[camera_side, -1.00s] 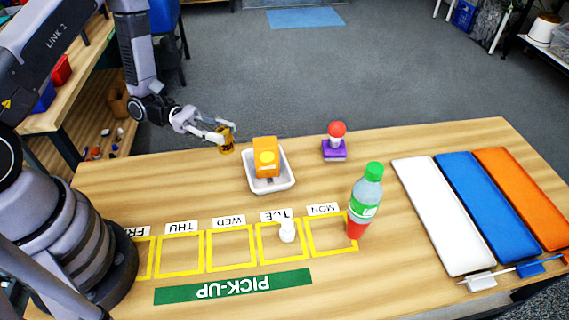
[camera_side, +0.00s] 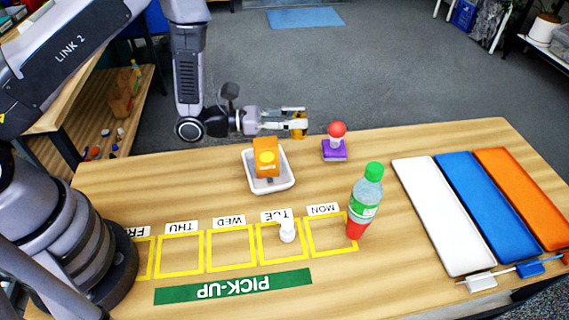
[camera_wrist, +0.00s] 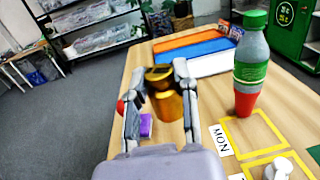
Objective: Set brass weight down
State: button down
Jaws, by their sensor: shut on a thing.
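The brass weight (camera_wrist: 166,100) is a shiny gold cylinder with a darker top, held between the two fingers of my gripper (camera_wrist: 160,85) in the wrist view. In the side view my gripper (camera_side: 296,123) is shut on the weight (camera_side: 300,126), up at the back of the table, between the white tray and the red-topped object. The weight appears to be above the table surface; the exact height is hard to tell.
A white tray (camera_side: 284,186) holds an orange box (camera_side: 266,158). A red-knobbed object on a purple base (camera_side: 334,150) stands close by. A bottle (camera_side: 365,204) stands by the yellow day squares (camera_side: 205,272); a small white piece (camera_side: 287,232) is at TUE. White, blue and orange panels (camera_side: 440,215) lie right.

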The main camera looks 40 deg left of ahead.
jog(key=s+d+f, duration=0.2)
jog(key=d, duration=0.4)
jog(key=w+d+f, duration=0.2)
jog(key=w+f, duration=0.1)
jog(key=w+d+f, duration=0.2)
jog(key=w+f, duration=0.1)
jog(key=w, duration=0.1)
jog(key=w+d+f, duration=0.2)
jog(key=w, duration=0.1)
jog(key=shift+w+d+f, duration=0.25)
jog(key=shift+d+f, duration=0.05)
jog(key=shift+f, duration=0.1)
jog(key=shift+w+d+f, duration=0.1)
jog(key=shift+w+f, duration=0.05)
jog(key=shift+f, duration=0.05)
jog(key=f, duration=0.3)
jog(key=shift+w+d, duration=0.1)
jog(key=shift+w, duration=0.1)
jog(key=shift+f, duration=0.25)
